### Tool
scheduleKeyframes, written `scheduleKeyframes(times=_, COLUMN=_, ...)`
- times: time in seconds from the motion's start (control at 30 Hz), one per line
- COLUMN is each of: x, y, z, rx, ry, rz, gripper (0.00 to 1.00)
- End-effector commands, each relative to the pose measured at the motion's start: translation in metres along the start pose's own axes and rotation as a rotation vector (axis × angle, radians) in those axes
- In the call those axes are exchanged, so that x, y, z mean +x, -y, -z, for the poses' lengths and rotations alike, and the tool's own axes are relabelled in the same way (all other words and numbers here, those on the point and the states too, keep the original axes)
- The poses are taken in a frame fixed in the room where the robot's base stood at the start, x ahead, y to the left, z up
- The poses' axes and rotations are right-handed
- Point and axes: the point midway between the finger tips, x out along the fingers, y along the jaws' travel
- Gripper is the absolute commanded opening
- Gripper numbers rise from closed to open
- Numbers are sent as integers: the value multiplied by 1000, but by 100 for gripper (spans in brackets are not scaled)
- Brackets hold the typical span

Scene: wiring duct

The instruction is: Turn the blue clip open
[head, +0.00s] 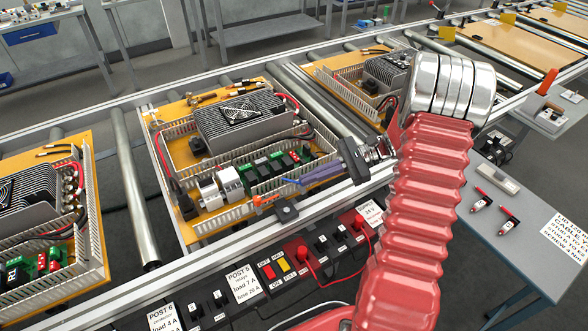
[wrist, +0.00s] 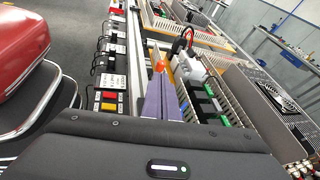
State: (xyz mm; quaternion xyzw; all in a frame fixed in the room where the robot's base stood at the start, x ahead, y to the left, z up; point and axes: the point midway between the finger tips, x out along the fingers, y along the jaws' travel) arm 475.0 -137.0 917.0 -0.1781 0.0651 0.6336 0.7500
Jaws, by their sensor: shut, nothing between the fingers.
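The blue clip (head: 291,181) is a small bar on the near wiring duct of the middle board in the head view. It lies slantwise, close to the tips of my gripper (head: 303,182). My gripper's purple fingers are shut together with nothing between them, and they point left along the duct. I cannot tell whether the fingertips touch the clip. In the wrist view the shut fingers (wrist: 160,80) fill the middle, and I cannot make out the blue clip there. An orange clip (head: 265,200) sits further left on the duct; an orange piece also shows beyond the fingertips in the wrist view (wrist: 160,65).
The middle board (head: 185,232) carries a finned power unit (head: 240,119), white cylinders, green terminals and red cables. A black knob (head: 287,211) stands on the rail before the duct. A switch panel (head: 285,265) with a red cable runs along the front. Other boards stand left and right.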

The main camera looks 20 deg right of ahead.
Motion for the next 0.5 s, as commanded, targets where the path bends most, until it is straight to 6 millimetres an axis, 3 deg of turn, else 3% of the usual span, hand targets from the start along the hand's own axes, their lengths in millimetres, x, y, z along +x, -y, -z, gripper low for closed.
scheduleKeyframes(times=0.1, x=13, y=-7, z=-25, rx=-75, ry=-74, rz=-73, gripper=0)
scheduleKeyframes(times=0.5, x=43, y=-41, z=-87, rx=-340, ry=-307, rz=-292, gripper=0)
